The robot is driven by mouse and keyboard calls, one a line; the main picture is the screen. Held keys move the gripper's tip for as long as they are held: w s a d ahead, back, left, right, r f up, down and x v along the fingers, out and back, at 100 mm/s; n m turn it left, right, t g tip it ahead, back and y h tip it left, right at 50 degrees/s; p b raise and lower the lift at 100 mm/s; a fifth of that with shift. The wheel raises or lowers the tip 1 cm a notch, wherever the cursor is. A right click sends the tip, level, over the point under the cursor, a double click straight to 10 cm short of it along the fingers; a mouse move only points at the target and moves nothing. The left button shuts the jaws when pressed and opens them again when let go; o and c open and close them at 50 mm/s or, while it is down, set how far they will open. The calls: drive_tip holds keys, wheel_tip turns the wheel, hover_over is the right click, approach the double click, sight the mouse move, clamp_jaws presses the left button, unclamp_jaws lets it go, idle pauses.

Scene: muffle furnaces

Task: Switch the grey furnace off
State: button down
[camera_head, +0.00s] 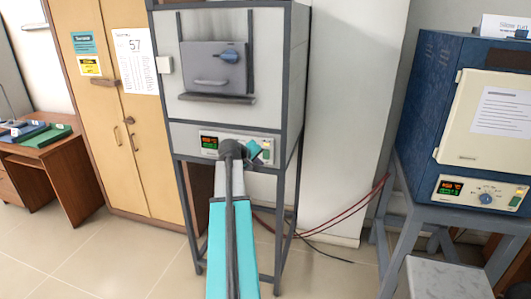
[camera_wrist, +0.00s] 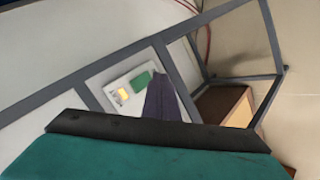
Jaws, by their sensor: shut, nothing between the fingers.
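The grey furnace (camera_head: 258,112) stands on a dark frame in the middle of the head view, with its door (camera_head: 215,62) shut. Its control panel (camera_head: 207,132) has a lit red and green display (camera_head: 210,144). A small switch (camera_head: 267,152) is at the panel's right end. In the wrist view the panel (camera_wrist: 101,83) shows a green switch (camera_wrist: 141,81) and a small yellow patch (camera_wrist: 123,95). My gripper (camera_head: 256,150) is shut and empty in front of the panel, close to the switch. Its dark fingers (camera_wrist: 160,102) show just beside the green switch; I cannot tell whether they touch it. My arm hides the panel's middle.
A blue furnace (camera_head: 432,85) with its own lit panel (camera_head: 480,194) stands on a grey stand at right. A wooden cabinet (camera_head: 150,170) and a desk (camera_head: 60,165) are at left. Red cables (camera_head: 345,218) run behind, between the stands. Open floor lies at front left.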

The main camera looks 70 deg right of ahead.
sight(266, 155)
drive_tip(key=shift+w+d+r, duration=0.1)
drive_tip(key=shift+d+r, duration=0.05)
drive_tip(key=shift+d, duration=1.1)
drive_tip(key=shift+w+d+r, duration=0.1)
drive_tip(key=shift+d+r, duration=0.05)
drive_tip(key=shift+d, duration=1.05)
drive_tip(key=shift+d+r, duration=0.1)
drive_tip(key=shift+d, duration=0.6)
idle(1.1)
drive_tip(key=shift+a, duration=0.15)
drive_tip(key=shift+a, duration=0.6)
idle(0.4)
drive_tip(key=shift+s+a+f+b, duration=0.1)
drive_tip(key=shift+a+f+b, duration=0.1)
drive_tip(key=shift+a, duration=1.05)
drive_tip(key=shift+s+a+f+b, duration=0.1)
drive_tip(key=shift+a+f, duration=0.1)
drive_tip(key=shift+a, duration=1.05)
